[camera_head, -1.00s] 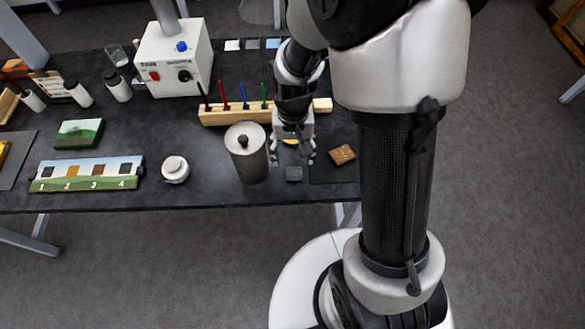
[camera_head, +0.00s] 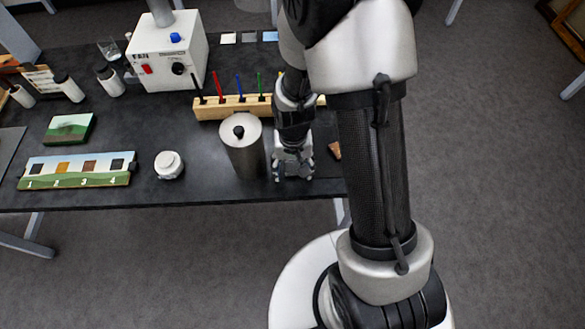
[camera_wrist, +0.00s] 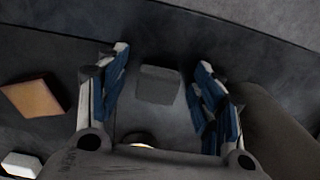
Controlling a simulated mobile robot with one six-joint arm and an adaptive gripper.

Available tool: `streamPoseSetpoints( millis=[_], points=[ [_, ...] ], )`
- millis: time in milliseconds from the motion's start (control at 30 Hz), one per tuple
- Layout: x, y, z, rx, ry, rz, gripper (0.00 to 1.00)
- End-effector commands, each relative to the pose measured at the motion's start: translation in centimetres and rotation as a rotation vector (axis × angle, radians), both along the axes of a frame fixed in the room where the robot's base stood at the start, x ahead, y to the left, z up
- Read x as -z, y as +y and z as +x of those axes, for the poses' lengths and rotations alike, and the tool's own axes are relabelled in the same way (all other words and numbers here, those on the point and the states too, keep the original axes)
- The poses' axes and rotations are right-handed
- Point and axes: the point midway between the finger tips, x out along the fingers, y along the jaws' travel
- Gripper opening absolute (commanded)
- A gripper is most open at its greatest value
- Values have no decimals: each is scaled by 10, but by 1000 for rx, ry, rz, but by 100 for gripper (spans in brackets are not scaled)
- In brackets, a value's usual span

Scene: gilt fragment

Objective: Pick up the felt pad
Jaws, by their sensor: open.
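A small dark grey block (camera_wrist: 158,84), which looks like the felt pad, lies on the dark table in the wrist view. It sits between the two spread fingers of my gripper (camera_wrist: 162,58), with a gap on each side. In the head view my gripper (camera_head: 293,176) points down near the table's front edge, just right of the metal canister, and hides most or all of the pad. The gripper is open and holds nothing. I cannot tell the exact height of the fingertips over the table.
The metal canister (camera_head: 243,150) stands close to the left of my gripper. A brown square piece (camera_head: 334,150) lies to the right. Behind is a wooden rack (camera_head: 225,111) with coloured tools. A white round jar (camera_head: 169,165) stands farther left. The table's front edge is near.

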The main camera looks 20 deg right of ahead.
Motion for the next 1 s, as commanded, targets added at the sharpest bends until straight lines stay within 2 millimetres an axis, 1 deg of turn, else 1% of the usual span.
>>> streamPoseSetpoints(
  millis=[67,600,633,667,867,1000],
  points=[
    [-1,0,0,0,-1,0,61],
    [-1,0,0,0,0,0,26],
    [-1,0,0,0,0,0,26],
    [-1,0,0,0,0,0,24],
    [-2,0,0,0,-1,0,24],
    [-10,0,1,0,-2,-1,24]
  ],
)
